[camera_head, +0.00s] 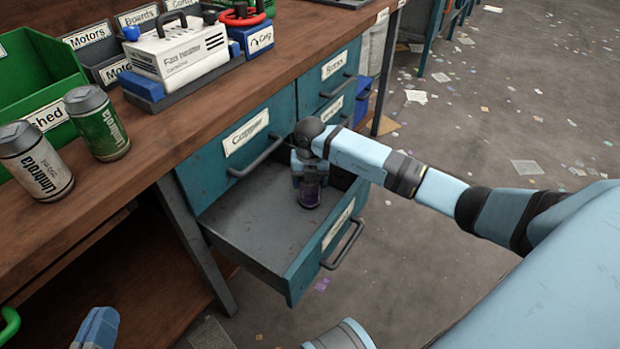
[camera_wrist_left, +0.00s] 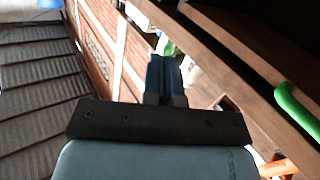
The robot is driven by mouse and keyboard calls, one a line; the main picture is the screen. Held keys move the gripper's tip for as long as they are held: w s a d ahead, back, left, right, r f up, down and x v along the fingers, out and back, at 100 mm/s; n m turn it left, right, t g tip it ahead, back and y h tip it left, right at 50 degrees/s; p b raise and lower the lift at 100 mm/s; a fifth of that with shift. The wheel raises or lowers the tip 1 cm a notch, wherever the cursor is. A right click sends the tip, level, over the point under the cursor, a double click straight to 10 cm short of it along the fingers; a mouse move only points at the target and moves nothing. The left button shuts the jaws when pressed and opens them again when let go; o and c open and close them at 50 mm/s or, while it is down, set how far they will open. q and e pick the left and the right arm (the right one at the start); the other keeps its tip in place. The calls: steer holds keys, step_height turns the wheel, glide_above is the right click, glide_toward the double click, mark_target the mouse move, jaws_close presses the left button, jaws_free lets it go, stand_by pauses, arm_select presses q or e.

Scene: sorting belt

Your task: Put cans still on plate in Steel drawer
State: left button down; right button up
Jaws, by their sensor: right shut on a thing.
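A dark purple can (camera_head: 310,196) stands upright inside the open lower drawer (camera_head: 245,232), toward its back. My right gripper (camera_head: 310,176) reaches down into the drawer and is shut on this can from above. The open drawer's front label is too oblique to read. A white and brown can (camera_head: 36,165) and a green can (camera_head: 99,124) stand on the bench at the left. My left gripper (camera_head: 97,328) is low at the bottom left, away from the cans; in the left wrist view its fingers (camera_wrist_left: 166,78) are together and empty. No plate shows.
A green bin (camera_head: 38,75), a white fan heater box (camera_head: 178,52) and small labelled bins line the wooden bench (camera_head: 200,118). Closed "Copper" (camera_head: 240,140) and other drawers sit above and beside the open one. Litter lies on the floor.

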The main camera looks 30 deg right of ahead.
steer(key=o, duration=1)
steer(key=shift+f, duration=0.1)
